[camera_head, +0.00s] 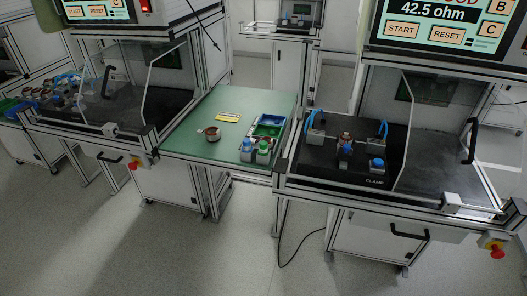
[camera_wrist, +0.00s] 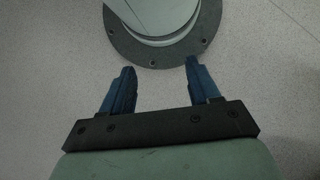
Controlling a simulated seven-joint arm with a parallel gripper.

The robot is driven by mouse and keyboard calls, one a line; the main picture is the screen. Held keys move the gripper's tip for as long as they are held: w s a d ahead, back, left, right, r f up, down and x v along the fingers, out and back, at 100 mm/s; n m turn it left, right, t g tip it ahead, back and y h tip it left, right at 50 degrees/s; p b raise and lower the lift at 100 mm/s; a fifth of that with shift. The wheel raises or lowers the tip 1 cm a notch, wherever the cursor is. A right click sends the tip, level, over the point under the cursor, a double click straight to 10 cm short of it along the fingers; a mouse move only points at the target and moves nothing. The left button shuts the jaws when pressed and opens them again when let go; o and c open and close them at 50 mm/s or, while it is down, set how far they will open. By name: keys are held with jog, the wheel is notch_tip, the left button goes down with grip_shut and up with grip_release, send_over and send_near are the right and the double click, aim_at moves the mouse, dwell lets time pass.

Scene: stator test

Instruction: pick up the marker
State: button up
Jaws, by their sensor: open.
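I cannot pick out the marker with certainty. A small yellow item (camera_head: 228,118) lies flat on the green table (camera_head: 190,145) between the two test stations in the head view, too small to tell whether a marker is on or beside it. My gripper (camera_wrist: 160,70) shows only in the wrist view. Its two blue fingers are apart, with nothing between them. Grey floor lies beyond the fingers, and no table object shows there. The gripper is not in the head view.
A copper-brown stator ring (camera_head: 212,134) sits on the green table. The right station (camera_head: 340,150) holds a clamp fixture behind clear guards. The table's front left is clear.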

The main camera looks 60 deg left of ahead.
jog(key=w+a+r+t+h, duration=0.1)
jog(key=w+a+r, duration=0.6)
jog(key=w+a, duration=0.3)
jog(key=w+a+r+t, duration=0.1)
jog(key=w+a+r, duration=0.6)
jog(key=w+a, duration=0.25)
notch_tip(320, 180, up, 49)
jog(key=n+t+y, duration=0.1)
jog(key=n+t, duration=0.1)
jog(key=t, duration=0.3)
send_over(264, 143)
notch_tip(264, 143, down, 14)
jog(key=shift+a+r, duration=0.1)
jog(key=shift+c, duration=0.3)
